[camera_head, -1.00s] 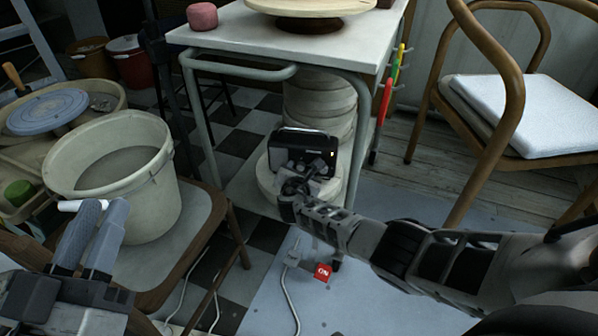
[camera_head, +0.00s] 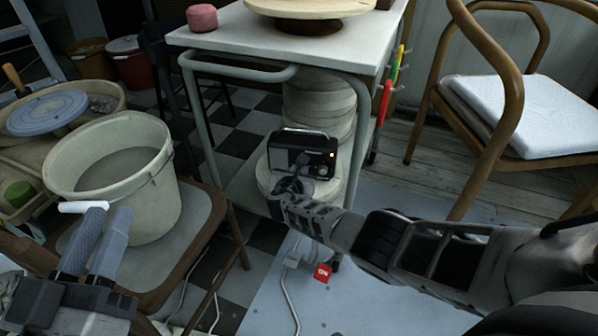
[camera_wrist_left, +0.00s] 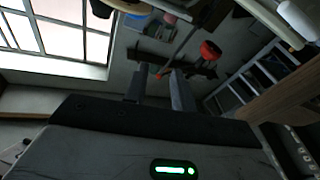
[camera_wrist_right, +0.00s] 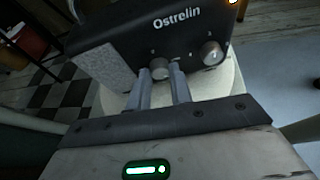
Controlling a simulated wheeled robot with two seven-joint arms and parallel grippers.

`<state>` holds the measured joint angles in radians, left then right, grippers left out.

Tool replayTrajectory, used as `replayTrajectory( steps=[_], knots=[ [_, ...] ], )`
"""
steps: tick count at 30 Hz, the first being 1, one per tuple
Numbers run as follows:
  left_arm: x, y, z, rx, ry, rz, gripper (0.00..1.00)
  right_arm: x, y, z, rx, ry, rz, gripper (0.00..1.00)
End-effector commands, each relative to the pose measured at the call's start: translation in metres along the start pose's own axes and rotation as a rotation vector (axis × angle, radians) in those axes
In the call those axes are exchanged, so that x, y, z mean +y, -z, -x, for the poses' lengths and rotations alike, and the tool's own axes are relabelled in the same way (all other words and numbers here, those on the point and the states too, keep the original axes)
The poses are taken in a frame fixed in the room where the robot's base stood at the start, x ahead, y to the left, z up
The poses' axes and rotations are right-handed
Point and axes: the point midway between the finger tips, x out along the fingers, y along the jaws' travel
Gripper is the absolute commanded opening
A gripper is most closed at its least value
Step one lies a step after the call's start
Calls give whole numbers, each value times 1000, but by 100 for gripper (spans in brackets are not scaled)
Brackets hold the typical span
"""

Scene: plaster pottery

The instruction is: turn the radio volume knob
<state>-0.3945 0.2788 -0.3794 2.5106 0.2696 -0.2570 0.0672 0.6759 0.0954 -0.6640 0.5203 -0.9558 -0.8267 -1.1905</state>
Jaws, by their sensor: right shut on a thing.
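The black radio (camera_head: 303,152) with a grey speaker face stands on a round pale base under the white table. In the right wrist view the radio (camera_wrist_right: 125,38) reads "Ostrelin" and has two round silver knobs. My right gripper (camera_wrist_right: 161,74) is shut on the left knob (camera_wrist_right: 160,66), which sits between its fingertips. The right knob (camera_wrist_right: 212,53) is free, with small marks around it. In the head view my right gripper (camera_head: 300,172) reaches the radio's lower front. My left gripper (camera_head: 97,212) is empty, its fingers a little apart, in front of the bucket.
A cream bucket (camera_head: 112,170) stands on a chair at left. The white table (camera_head: 225,35) and its legs frame the radio. A wooden chair (camera_head: 535,115) stands at right. A cable (camera_head: 287,295) and red tag (camera_head: 322,272) lie below my right arm.

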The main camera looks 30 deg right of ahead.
Motion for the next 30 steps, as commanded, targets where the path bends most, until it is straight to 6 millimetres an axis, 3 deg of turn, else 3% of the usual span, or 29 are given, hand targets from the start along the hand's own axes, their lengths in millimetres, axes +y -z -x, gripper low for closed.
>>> replayTrajectory(
  steps=[15,30],
  knots=[
    [4,24,-6,155,-48,-156,26,3,2,-1,-15,108,276,0],
    [6,31,-7,190,-59,-188,26,3,2,0,-17,122,313,0]
  ],
)
